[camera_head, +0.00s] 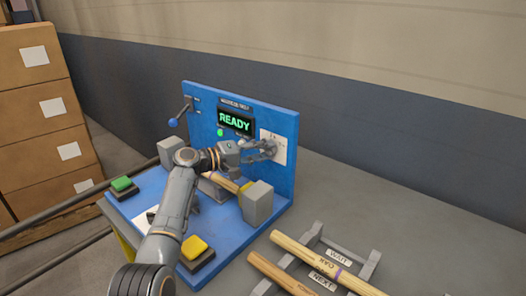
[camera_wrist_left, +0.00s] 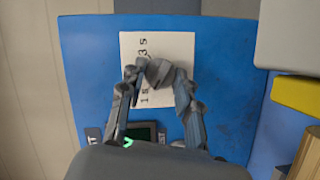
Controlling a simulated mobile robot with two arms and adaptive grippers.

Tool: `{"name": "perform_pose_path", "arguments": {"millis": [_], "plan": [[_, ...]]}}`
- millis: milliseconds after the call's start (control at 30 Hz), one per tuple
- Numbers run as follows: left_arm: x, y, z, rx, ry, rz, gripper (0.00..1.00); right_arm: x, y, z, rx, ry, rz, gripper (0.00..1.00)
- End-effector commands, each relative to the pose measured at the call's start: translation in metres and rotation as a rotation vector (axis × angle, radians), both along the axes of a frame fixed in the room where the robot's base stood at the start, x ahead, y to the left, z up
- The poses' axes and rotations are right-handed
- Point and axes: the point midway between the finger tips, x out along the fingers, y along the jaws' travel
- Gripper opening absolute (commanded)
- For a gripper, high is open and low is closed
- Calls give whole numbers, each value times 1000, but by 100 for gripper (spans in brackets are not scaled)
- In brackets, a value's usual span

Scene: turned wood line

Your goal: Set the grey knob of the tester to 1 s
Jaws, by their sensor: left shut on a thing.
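The tester (camera_head: 240,120) is a blue upright panel on a blue base, with a lit screen (camera_head: 235,122) reading READY. Its grey knob (camera_wrist_left: 158,72) sits on a white label plate (camera_wrist_left: 182,45) with printed time marks, partly legible as 1 s and 3 s. The plate also shows at the panel's right side in the head view (camera_head: 281,150). My left gripper (camera_head: 266,149) is at the panel, shut on the knob, with one finger on each side of it in the wrist view (camera_wrist_left: 156,82). I cannot tell which mark the knob points to. My right gripper is out of view.
A lever with a blue ball (camera_head: 173,122) sticks out at the panel's left. Green (camera_head: 122,184) and yellow (camera_head: 194,247) buttons are on the base. Wooden handles (camera_head: 325,262) lie on a rack at front right. Cardboard boxes (camera_head: 45,110) are stacked left.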

Motion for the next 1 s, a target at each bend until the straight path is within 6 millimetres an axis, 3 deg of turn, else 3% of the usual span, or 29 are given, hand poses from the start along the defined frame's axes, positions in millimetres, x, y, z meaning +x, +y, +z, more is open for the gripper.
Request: {"name": "perform_pose_path", "arguments": {"millis": [33,133,567,1000], "plan": [[0,0,0,-1,1,1,37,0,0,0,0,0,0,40],[0,0,0,-1,1,1,56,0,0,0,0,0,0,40],[-4,7,0,0,0,2,56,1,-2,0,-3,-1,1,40],[-47,77,9,0,0,4,56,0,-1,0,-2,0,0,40]]}}
